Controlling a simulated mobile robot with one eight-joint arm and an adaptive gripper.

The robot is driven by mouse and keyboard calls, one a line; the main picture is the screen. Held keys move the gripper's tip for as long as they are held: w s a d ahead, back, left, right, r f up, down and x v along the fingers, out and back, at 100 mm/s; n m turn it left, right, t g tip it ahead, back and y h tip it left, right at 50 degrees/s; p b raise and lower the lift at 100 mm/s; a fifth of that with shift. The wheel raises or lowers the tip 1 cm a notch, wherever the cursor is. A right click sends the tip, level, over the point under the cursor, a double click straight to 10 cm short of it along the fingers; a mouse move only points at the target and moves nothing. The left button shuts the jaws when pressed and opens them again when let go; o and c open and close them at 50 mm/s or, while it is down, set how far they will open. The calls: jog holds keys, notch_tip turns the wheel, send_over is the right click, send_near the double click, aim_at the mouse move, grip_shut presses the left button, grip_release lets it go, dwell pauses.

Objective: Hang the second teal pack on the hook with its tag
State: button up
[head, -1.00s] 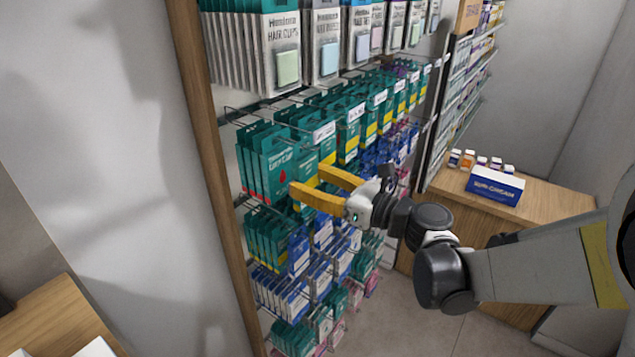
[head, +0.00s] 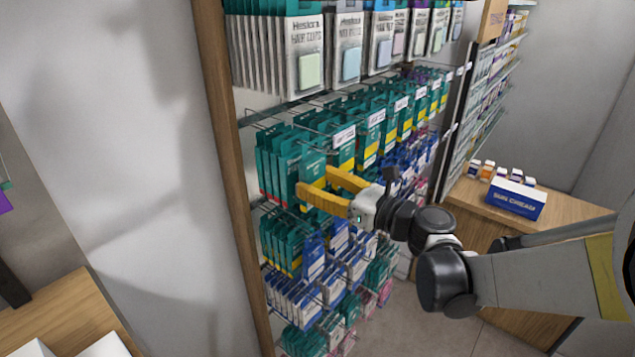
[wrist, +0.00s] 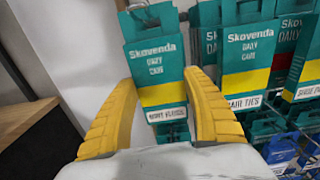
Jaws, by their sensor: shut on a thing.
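My gripper (head: 314,180) has its yellow fingers around a teal pack with a yellow band, at the front of the upper teal row. In the wrist view the held teal pack (wrist: 158,68) reads "Skovenda", sits between both fingers (wrist: 160,112) and leans slightly. Its hang tab is at the top. Other teal packs (head: 272,165) hang in a row just left of and behind it. White tags (head: 343,136) mark hook fronts to the right. I cannot tell whether the held pack's tab is on a hook.
A wooden post (head: 222,150) edges the rack on the left. A wooden counter (head: 565,215) with a blue box (head: 515,198) stands right. More teal packs (wrist: 248,60) hang right in the wrist view.

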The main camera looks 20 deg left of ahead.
jog(key=o, duration=1.2)
jog(key=shift+c, duration=0.2)
